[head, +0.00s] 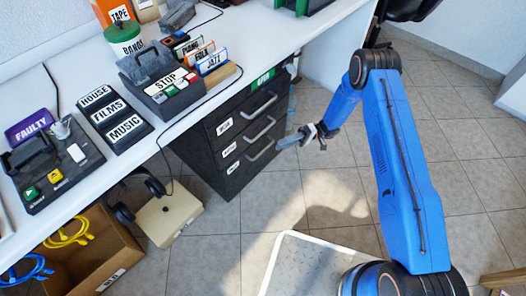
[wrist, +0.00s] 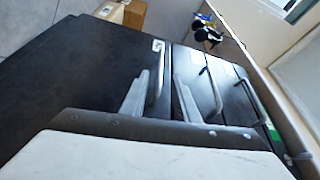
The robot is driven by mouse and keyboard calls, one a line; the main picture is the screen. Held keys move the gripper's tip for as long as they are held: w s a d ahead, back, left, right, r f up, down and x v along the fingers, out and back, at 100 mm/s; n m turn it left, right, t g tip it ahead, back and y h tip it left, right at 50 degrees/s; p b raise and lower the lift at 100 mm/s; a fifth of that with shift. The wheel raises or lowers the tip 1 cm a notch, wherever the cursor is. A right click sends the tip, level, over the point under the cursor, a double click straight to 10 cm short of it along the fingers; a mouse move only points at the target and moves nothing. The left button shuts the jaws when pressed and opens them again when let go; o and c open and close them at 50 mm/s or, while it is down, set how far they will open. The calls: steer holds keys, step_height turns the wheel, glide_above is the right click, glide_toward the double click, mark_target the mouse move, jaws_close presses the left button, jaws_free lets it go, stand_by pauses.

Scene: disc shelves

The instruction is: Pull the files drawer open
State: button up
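The black drawer cabinet (head: 225,180) stands under the desk with three closed drawers, each with a bar handle and a small white label. The label writing is too small to read, so I cannot tell which is the files drawer. My gripper (head: 287,142) is in front of the cabinet, close to the lowest handle (head: 262,151). In the wrist view my gripper (wrist: 161,98) has its two fingers spread apart. The lowest handle (wrist: 160,80) appears between them, and the middle handle (wrist: 212,95) lies to their right. I cannot tell whether either finger touches a handle.
The desk (head: 160,110) above holds label blocks, a stop box and bins. A cardboard box (head: 105,255) with cables and a beige box (head: 168,215) with headphones are left of the cabinet. The tiled floor in front of the drawers is clear.

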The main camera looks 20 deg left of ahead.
mark_target(262, 151)
steer(key=x, duration=1)
steer(key=shift+s+a+r, duration=0.1)
steer(key=shift+s, duration=0.05)
jaws_close()
